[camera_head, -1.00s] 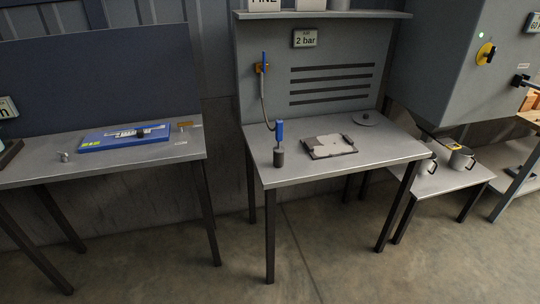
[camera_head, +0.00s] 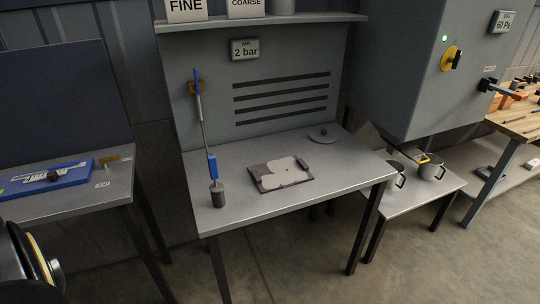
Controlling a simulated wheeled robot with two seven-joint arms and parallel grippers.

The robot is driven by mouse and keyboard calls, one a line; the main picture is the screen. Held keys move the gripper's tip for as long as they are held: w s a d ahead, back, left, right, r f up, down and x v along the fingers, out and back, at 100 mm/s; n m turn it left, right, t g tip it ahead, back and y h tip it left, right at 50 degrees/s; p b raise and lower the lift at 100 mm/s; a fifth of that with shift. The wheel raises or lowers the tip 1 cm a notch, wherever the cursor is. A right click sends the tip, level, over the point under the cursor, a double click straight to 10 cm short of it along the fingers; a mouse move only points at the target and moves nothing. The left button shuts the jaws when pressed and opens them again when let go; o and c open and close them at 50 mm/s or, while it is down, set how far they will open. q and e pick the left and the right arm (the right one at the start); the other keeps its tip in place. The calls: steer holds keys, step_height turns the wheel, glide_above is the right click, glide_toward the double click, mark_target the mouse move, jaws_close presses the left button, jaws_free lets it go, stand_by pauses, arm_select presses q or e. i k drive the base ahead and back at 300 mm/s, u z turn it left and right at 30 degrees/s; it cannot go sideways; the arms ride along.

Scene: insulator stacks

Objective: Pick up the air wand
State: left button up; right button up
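No gripper fingers show. A dark rounded part with a yellow ring at the lower left edge looks like part of my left arm, well apart from the wand.
The grey bench (camera_head: 310,201) holds a dark plate with a pale patterned sheet (camera_head: 282,173) and a round lid (camera_head: 323,135). A side table (camera_head: 103,203) with a blue case (camera_head: 45,180) stands left. Pots (camera_head: 430,170) stand right.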

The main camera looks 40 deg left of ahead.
mark_target(217, 187)
steer(key=u, duration=0.2)
steer(key=i, duration=1)
steer(key=u, duration=0.6)
